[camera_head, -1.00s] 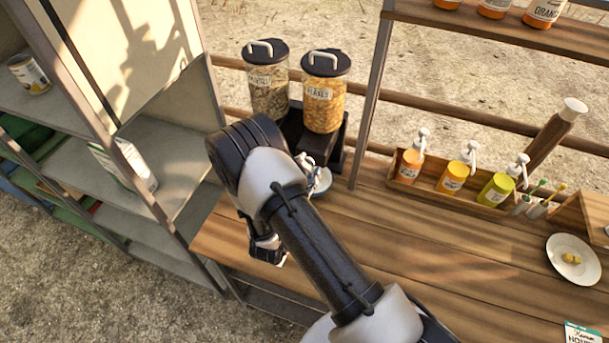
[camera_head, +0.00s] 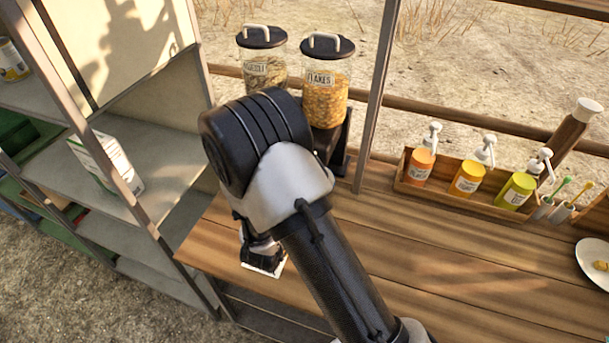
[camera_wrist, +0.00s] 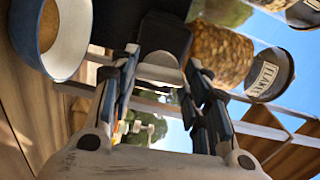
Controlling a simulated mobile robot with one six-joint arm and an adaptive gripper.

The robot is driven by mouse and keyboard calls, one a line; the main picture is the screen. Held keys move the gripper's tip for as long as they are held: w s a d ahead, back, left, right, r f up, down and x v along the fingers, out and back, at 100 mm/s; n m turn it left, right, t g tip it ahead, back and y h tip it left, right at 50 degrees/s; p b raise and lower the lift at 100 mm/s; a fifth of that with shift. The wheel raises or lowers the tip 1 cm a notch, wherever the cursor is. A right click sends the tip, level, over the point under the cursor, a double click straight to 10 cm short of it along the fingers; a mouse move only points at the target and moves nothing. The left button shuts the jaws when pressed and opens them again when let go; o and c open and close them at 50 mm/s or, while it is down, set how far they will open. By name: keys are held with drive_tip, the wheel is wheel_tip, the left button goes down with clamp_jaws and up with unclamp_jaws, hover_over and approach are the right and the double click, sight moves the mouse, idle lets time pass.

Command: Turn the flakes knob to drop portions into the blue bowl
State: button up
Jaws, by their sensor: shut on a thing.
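The flakes dispenser (camera_head: 325,95) is a clear jar of orange flakes with a black lid, on a dark stand. In the wrist view, which is turned sideways, its jar (camera_wrist: 218,55) is right of centre. My gripper (camera_wrist: 162,78) is in front of the dark dispenser base and shut on a pale piece, apparently the flakes knob (camera_wrist: 160,70). The knob is partly hidden between the fingers. The blue bowl (camera_wrist: 28,45), white inside with a tan bottom, is at upper left, apart from the fingers.
A muesli dispenser (camera_head: 262,70) stands left of the flakes. A post (camera_head: 375,95) rises just right of them. A wooden box with pump bottles (camera_head: 468,180) is farther right. Grey shelving (camera_head: 150,120) stands left. The middle of the wooden counter (camera_head: 440,240) is clear.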

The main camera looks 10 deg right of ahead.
drive_tip(key=shift+m+b, duration=0.4)
drive_tip(key=o, duration=1.1)
drive_tip(key=shift+c, duration=0.2)
drive_tip(key=v, duration=1.2)
